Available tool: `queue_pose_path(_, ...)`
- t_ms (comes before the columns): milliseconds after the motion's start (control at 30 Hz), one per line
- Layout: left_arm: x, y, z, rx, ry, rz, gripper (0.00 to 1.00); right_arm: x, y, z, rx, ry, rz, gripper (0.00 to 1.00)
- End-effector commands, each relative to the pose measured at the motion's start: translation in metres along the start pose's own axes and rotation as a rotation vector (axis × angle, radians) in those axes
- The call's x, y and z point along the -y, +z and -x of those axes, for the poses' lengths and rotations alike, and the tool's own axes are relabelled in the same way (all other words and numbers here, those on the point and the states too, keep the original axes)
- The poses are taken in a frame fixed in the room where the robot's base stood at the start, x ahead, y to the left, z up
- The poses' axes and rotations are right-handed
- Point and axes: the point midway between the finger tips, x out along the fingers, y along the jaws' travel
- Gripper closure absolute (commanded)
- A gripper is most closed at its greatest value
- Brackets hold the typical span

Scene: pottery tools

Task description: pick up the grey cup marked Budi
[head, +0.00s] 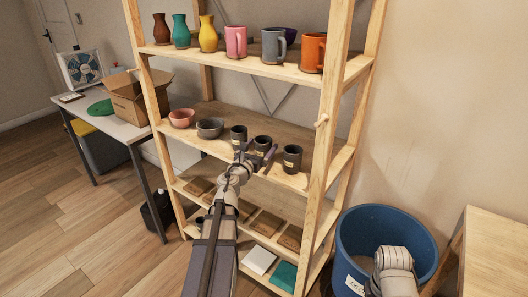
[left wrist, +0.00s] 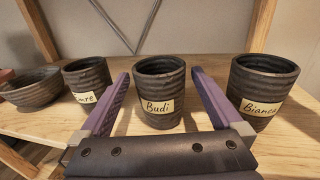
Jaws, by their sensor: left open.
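The dark grey ribbed cup marked Budi (left wrist: 160,104) stands upright on the shelf board in the left wrist view. It also shows in the head view (head: 263,141) as the middle of three similar cups. My left gripper (left wrist: 160,76) is open, with one purple finger on each side of the Budi cup. Gaps show between the fingers and the cup, and nothing is held. In the head view the left gripper (head: 257,154) reaches in at the shelf's front edge. My right gripper is not in view.
A cup with a partly readable label (left wrist: 88,78) stands left of Budi, and one marked Bianca (left wrist: 262,86) stands close on the right. Bowls (head: 210,128) sit further left. A wooden shelf post (head: 326,120) rises at right. A blue bin (head: 350,228) stands beside the rack.

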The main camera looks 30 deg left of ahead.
Motion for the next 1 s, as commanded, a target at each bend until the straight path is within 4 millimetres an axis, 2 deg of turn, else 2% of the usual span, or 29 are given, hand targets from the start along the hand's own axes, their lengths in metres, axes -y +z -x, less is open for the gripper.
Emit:
queue_pose_path(167, 0.000, -0.002, -0.006, 0.000, 0.000, 0.001, 0.00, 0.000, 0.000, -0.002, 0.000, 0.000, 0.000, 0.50)
queue_pose_path(500, -0.001, -0.005, -0.051, 0.000, 0.000, 0.002, 0.00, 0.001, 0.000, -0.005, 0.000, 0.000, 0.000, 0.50)
queue_pose_path(733, 0.000, -0.005, -0.051, 0.000, 0.001, 0.002, 0.00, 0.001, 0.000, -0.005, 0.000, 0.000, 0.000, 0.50)
queue_pose_path(1000, 0.000, -0.005, -0.051, 0.000, 0.001, 0.002, 0.29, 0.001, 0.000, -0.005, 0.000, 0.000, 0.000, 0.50)
